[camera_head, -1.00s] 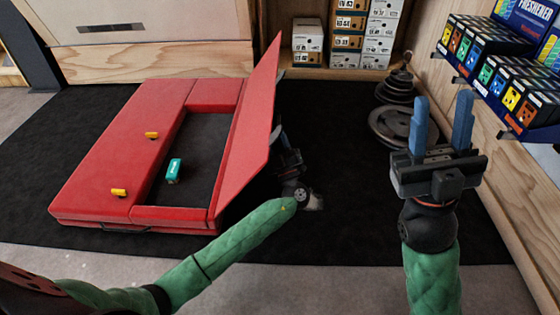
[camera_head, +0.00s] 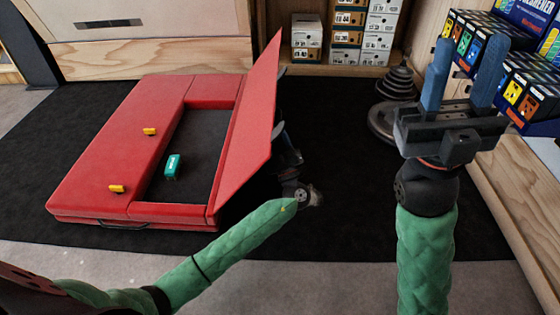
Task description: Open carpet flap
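A red mat (camera_head: 100,160) lies on the black floor covering. Its right-hand flap (camera_head: 253,125) stands up steeply, hinged along the right side of a dark rectangular opening (camera_head: 207,140). A small teal box (camera_head: 172,166) sits in the opening. My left gripper (camera_head: 282,132) is behind the flap, on its right side, mostly hidden by it; I cannot tell its finger opening. My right gripper (camera_head: 464,78) is raised at the right with its two blue fingers apart and nothing between them.
Two yellow pieces (camera_head: 149,132) (camera_head: 117,189) lie on the mat's left part. Dark weight plates (camera_head: 395,85) are stacked behind my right gripper. Shoe boxes (camera_head: 348,38) fill a shelf at the back. Boxed goods (camera_head: 525,85) line the right wall.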

